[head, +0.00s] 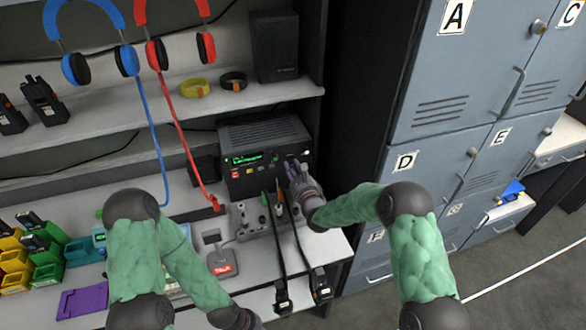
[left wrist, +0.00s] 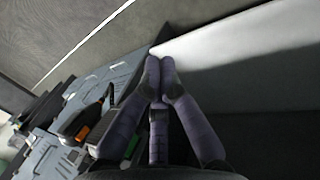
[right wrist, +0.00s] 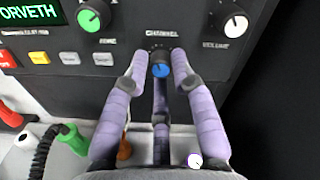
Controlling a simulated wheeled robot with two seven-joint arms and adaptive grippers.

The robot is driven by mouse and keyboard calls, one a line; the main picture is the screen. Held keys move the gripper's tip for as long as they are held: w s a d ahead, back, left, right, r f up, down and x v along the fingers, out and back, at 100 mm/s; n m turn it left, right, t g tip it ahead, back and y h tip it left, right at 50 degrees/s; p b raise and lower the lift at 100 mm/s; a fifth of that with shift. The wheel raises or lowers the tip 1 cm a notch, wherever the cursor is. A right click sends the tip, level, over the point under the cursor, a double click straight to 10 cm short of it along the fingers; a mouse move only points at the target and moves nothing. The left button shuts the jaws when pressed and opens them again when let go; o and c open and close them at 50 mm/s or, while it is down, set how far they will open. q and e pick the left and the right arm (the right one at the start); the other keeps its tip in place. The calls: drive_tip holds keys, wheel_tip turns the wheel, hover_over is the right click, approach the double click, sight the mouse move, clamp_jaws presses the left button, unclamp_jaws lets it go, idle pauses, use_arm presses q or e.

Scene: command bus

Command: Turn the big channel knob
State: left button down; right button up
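The radio unit (head: 262,150) with a green display stands on the shelf. In the right wrist view its blue channel knob (right wrist: 160,71) sits under the word CHANNEL. My right gripper (head: 296,168) is at the right part of the radio's front. In the right wrist view its fingers (right wrist: 157,60) are spread, with two to either side of the blue knob and one below it. Contact with the knob cannot be made out. My left gripper (left wrist: 159,65) has its fingertips together with nothing between them; in the head view it is below the frame.
A green knob (right wrist: 94,16) and a white volume knob (right wrist: 230,24) flank the channel knob. A control box (head: 250,218) with cables is below the radio. Headphones (head: 180,50) hang above. Grey lockers (head: 450,100) stand at right.

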clamp_jaws()
drive_tip(key=n+b, duration=0.5)
drive_tip(key=n, duration=0.1)
drive_tip(key=shift+b, duration=0.35)
drive_tip(key=shift+n+b, duration=0.75)
drive_tip(key=shift+n, duration=0.55)
drive_tip(key=shift+a, duration=0.1)
